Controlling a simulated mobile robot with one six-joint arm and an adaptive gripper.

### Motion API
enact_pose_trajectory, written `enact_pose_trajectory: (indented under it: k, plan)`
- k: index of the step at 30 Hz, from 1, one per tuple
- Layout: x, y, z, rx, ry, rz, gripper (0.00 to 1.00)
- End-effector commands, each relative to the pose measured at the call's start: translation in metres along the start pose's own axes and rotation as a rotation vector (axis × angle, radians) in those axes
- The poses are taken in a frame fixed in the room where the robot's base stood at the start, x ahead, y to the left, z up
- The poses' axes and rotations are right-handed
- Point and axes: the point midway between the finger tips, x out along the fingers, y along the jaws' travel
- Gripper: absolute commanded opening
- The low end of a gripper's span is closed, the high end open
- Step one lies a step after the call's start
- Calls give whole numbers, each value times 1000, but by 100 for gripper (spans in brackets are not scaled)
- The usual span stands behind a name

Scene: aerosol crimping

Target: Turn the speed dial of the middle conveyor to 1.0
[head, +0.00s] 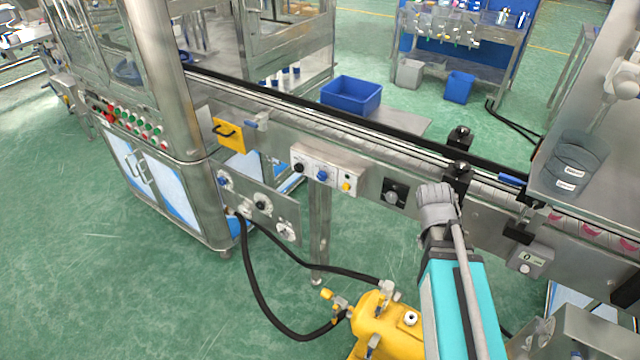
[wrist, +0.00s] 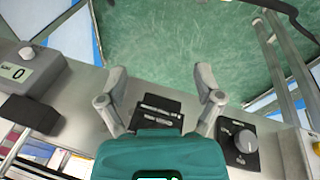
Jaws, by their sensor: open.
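A round grey speed dial (wrist: 245,140) on a black plate sits on the conveyor's steel side, at the right of the wrist view. In the head view the dial (head: 394,193) is just left of my arm. Its scale is too small to read. My gripper (wrist: 160,84) is open, with nothing between its fingers. It is in front of the conveyor side, apart from the dial and to its left in the wrist view. In the head view my arm's end covers part of the conveyor, and the fingers cannot be made out.
A grey counter box (wrist: 30,68) reading 0 is at the left. A control box (head: 322,176) with knobs and a yellow machine (head: 385,320) with hoses are near. Green floor is open at left.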

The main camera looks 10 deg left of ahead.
Motion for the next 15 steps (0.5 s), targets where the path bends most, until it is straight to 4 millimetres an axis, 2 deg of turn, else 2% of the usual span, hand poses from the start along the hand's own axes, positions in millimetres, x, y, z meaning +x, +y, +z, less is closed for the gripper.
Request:
enact_pose_trajectory:
  k: [1,6,11,15]
  plan:
    - [12,-14,-8,8,32,39,84]
    - [21,-48,-32,62,162,165,84]
    - [22,-86,-52,107,312,256,84]
    - [19,-123,-66,143,461,310,84]
